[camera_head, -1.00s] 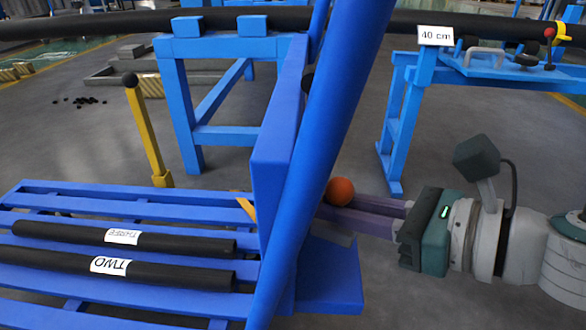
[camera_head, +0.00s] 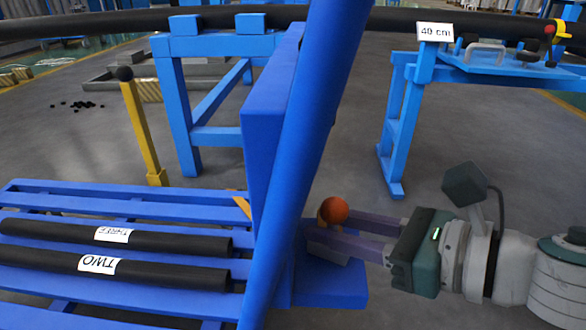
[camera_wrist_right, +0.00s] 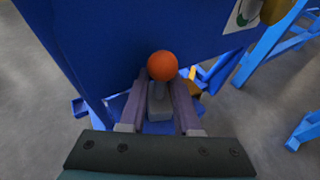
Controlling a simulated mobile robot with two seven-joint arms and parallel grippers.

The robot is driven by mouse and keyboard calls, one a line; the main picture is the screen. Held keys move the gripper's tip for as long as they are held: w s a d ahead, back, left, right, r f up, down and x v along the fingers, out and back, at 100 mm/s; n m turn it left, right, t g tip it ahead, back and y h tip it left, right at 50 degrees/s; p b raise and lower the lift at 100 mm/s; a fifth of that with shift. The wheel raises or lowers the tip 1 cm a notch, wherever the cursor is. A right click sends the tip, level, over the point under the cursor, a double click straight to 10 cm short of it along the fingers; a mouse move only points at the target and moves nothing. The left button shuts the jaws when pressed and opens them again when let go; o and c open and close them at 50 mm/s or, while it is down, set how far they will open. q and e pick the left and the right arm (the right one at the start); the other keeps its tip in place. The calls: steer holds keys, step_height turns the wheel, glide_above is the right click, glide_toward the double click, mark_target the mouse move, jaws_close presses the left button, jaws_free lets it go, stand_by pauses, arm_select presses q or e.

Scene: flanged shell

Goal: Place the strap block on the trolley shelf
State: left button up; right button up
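The strap block (camera_head: 328,247) is a grey block with an orange ball on top, and it looks slightly tilted in the head view. My right gripper (camera_head: 322,232) has its purple fingers on either side of it, close against its sides. In the right wrist view the strap block (camera_wrist_right: 160,105) fills the gap between the fingers of my right gripper (camera_wrist_right: 160,92). The blue trolley shelf (camera_head: 335,292) is just below the block in the head view; I cannot tell whether they touch. My left gripper is not in view.
A slanted blue post (camera_head: 300,150) and an upright blue panel (camera_head: 268,130) stand left of the gripper. The slatted blue trolley deck (camera_head: 80,205) carries two black bars marked TWO and THREE. A blue stand (camera_head: 395,130) is behind, with clear floor before it.

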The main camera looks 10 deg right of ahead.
steer(key=shift+o, duration=1)
